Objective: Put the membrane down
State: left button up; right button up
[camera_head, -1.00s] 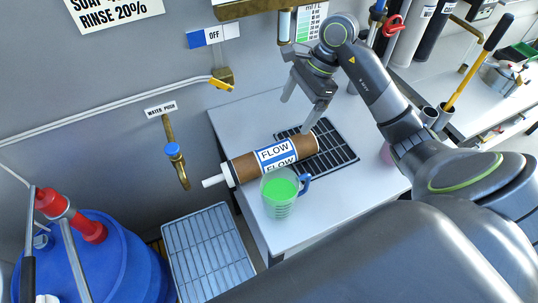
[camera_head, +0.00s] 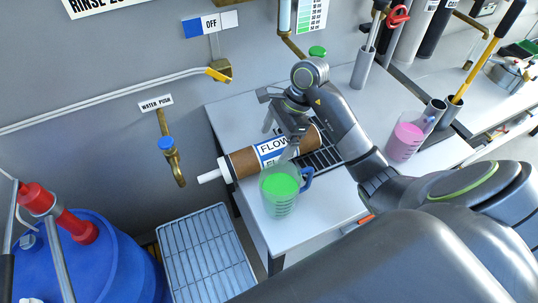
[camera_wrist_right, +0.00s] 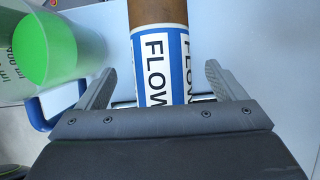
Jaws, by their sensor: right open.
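The membrane (camera_head: 243,163) is a brown tube with a blue and white FLOW label and a white end pipe. It lies on the light table, partly over the black drain grate (camera_head: 325,158). My right gripper (camera_head: 280,143) is open above it, with the fingers on either side of the labelled part. In the right wrist view the membrane (camera_wrist_right: 158,14) runs between the open fingertips of the right gripper (camera_wrist_right: 160,85), with gaps on both sides. The far end of the membrane is partly hidden by my gripper. My left gripper is not in view.
A jug of green liquid (camera_head: 280,188) with a blue handle stands close in front of the membrane. A pink jug (camera_head: 405,138) stands to the right. A brass tap (camera_head: 170,150) is on the wall at left. A wire rack (camera_head: 205,255) and blue barrel (camera_head: 95,265) are lower left.

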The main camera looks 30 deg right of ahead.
jog(key=b+x, duration=0.1)
jog(key=x, duration=0.2)
jog(key=shift+w+f+b, duration=0.1)
jog(key=shift+f+b, duration=0.15)
jog(key=shift+b, duration=0.05)
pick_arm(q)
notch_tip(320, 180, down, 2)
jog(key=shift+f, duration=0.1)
pick_arm(e)
jog(key=shift+c, duration=0.4)
jog(key=shift+r, duration=0.1)
jog(key=c, duration=1.5)
